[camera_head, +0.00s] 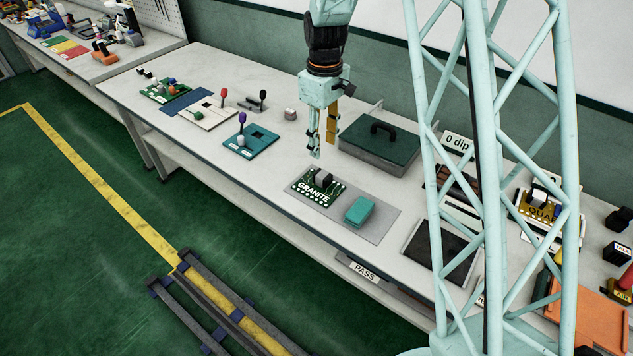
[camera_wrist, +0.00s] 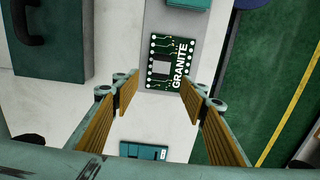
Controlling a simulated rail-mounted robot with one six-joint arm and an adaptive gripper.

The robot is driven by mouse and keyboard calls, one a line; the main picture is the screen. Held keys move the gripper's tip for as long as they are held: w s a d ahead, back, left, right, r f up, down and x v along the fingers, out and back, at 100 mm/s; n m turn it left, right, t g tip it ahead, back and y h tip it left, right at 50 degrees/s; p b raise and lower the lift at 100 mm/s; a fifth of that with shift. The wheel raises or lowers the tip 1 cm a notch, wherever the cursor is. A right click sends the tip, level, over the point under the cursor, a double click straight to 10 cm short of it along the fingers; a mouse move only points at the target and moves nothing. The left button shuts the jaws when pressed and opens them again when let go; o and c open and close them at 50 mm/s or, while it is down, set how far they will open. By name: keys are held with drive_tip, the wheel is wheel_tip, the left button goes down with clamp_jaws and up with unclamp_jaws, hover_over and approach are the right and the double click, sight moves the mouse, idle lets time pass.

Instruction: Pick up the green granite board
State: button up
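The green granite board (camera_head: 318,187) lies flat on a grey mat (camera_head: 378,222) on the white bench, with white "GRANITE" lettering and a grey block standing on it. In the wrist view the board (camera_wrist: 173,64) lies ahead of the fingertips, at the top middle. My gripper (camera_head: 322,150) hangs above and behind the board in the head view, pointing down. In the wrist view its two fingers (camera_wrist: 158,92) with tan pads are wide apart, with nothing between them. The gripper is apart from the board.
A teal block (camera_head: 359,211) lies on the same mat, right of the board. A dark green lidded case (camera_head: 379,140) stands behind it. A teal plate with a purple-knobbed lever (camera_head: 250,141) is to the left. A dark framed panel (camera_head: 440,252) lies to the right.

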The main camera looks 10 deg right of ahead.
sight(323, 174)
drive_tip(key=shift+f, duration=0.15)
wheel_tip(323, 174, down, 8)
drive_tip(key=shift+f+b, duration=0.1)
drive_tip(key=shift+b, duration=0.5)
drive_tip(key=shift+f, duration=0.1)
drive_tip(key=shift+f, duration=0.1)
idle(0.3)
drive_tip(key=shift+s+f+b, duration=0.2)
drive_tip(key=shift+f+b, duration=0.3)
drive_tip(key=shift+f, duration=2)
drive_tip(key=shift+c, duration=0.5)
drive_tip(key=c, duration=1)
drive_tip(key=shift+r, duration=0.15)
drive_tip(key=shift+r+p, duration=0.75)
drive_tip(key=shift+r, duration=4.15)
